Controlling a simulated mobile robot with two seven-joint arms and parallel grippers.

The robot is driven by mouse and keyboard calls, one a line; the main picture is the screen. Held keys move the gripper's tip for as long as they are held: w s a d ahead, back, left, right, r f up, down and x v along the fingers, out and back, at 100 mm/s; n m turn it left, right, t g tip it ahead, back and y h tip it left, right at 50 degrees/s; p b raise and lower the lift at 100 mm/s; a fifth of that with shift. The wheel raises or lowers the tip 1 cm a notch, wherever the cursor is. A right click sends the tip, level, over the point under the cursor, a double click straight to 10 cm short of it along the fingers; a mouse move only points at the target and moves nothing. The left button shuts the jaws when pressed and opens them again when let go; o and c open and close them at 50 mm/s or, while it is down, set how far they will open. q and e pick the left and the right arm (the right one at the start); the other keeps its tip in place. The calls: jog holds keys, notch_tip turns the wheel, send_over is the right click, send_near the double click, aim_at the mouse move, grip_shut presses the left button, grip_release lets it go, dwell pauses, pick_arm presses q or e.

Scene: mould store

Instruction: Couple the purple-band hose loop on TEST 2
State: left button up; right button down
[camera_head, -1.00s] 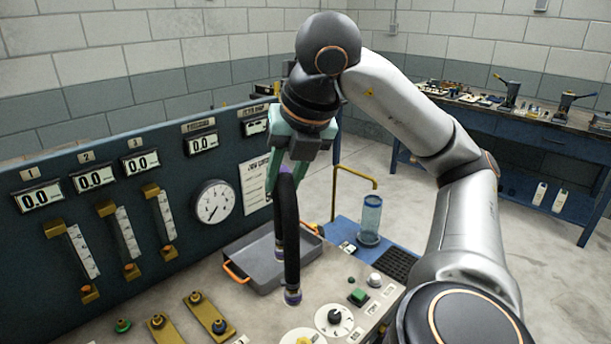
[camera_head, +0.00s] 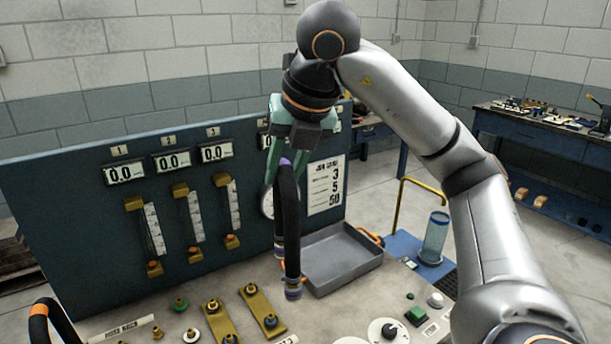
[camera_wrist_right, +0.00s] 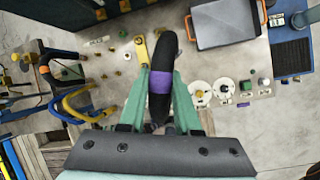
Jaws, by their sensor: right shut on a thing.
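The black hose loop (camera_head: 289,220) with a purple band hangs from my right gripper (camera_head: 280,165), which is shut on it. Its lower end has a purple ring and metal end fitting, and it hangs over the bench left of the grey tray. Brass plates with knobs (camera_head: 265,312) sit on the bench left of the hose. I cannot read a TEST 2 label. My left gripper is out of view.
A blue panel (camera_head: 70,220) with displays numbered 1, 2, 3 stands behind the bench. A grey tray (camera_head: 350,262) is right of the hose. Another black hose with an orange band (camera_head: 40,312) is at lower left. A clear cylinder (camera_head: 435,238) stands further right.

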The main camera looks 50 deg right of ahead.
jog(key=w+a+n+y+p, duration=0.1)
jog(key=w+a+n+p, duration=0.1)
jog(key=w+a, duration=0.35)
jog(key=w+a+n+y+p, duration=0.1)
jog(key=w+a+n, duration=0.15)
jog(key=w, duration=0.55)
notch_tip(320, 180, down, 16)
jog(key=b, duration=1.1)
jog(key=shift+a+r+b, duration=0.15)
jog(key=shift+a+b, duration=0.15)
jog(key=shift+b, duration=0.1)
jog(key=shift+m, duration=0.25)
dwell(0.8)
jog(key=shift+f+b, duration=0.6)
jog(key=shift+f, duration=0.3)
dwell(0.3)
jog(key=shift+f+b, duration=0.35)
jog(key=shift+f, duration=0.2)
dwell(0.7)
jog(key=shift+d, duration=0.1)
